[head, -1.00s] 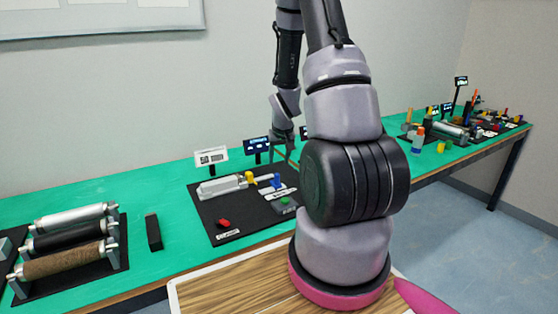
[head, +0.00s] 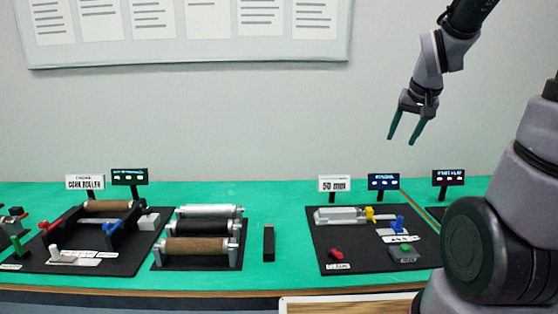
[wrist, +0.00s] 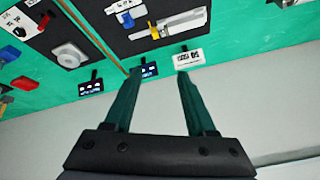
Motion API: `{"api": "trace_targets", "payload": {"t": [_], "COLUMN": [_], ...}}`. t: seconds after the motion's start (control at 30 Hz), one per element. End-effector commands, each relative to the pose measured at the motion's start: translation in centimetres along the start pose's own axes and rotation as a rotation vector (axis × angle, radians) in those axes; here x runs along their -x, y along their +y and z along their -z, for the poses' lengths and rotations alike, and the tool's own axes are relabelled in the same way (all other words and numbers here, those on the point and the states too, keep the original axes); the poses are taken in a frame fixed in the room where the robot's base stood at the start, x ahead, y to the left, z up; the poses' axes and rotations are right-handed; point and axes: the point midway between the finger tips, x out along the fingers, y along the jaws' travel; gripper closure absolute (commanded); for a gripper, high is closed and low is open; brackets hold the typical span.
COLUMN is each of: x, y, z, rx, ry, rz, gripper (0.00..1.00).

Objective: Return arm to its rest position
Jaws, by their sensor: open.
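My gripper (head: 408,125) is open and empty in the head view, raised in front of the wall above the right-hand part of the bench, with its fingers pointing down. In the wrist view my gripper (wrist: 155,82) shows two dark green fingers spread apart with nothing between them. Beyond the fingertips lies the black board (head: 345,254) with the "50 mm" sign (head: 334,184); the sign also shows in the wrist view (wrist: 188,60). The gripper touches nothing.
The green bench (head: 283,205) runs along the wall. A roller rack (head: 203,240) and a black block (head: 268,243) stand in the middle. The "cork roller" station (head: 125,262) is at left. A wooden-topped surface (head: 350,305) is at the front. The air around the gripper is clear.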

Motion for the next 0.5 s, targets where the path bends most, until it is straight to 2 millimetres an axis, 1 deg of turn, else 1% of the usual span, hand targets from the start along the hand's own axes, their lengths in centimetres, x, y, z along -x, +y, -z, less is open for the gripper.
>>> {"api": "trace_targets", "payload": {"t": [0.03, 0.2, 0.3, 0.33, 0.4, 0.5], "x": [2.4, 8.8, 11.8, 12.5, 14.0, 15.2], "y": [-0.8, -2.6, -3.2, -3.4, -3.6, -3.8], "z": [-0.6, -4.0, -6.2, -6.8, -8.0, -9.3], "rx": [-0.004, -0.025, -0.034, -0.036, -0.038, -0.042], "ry": [0.017, 0.031, 0.034, 0.035, 0.036, 0.034], "rz": [0.023, 0.096, 0.138, 0.15, 0.173, 0.195], "gripper": [0.44, 0.44, 0.44, 0.44, 0.44, 0.44]}}
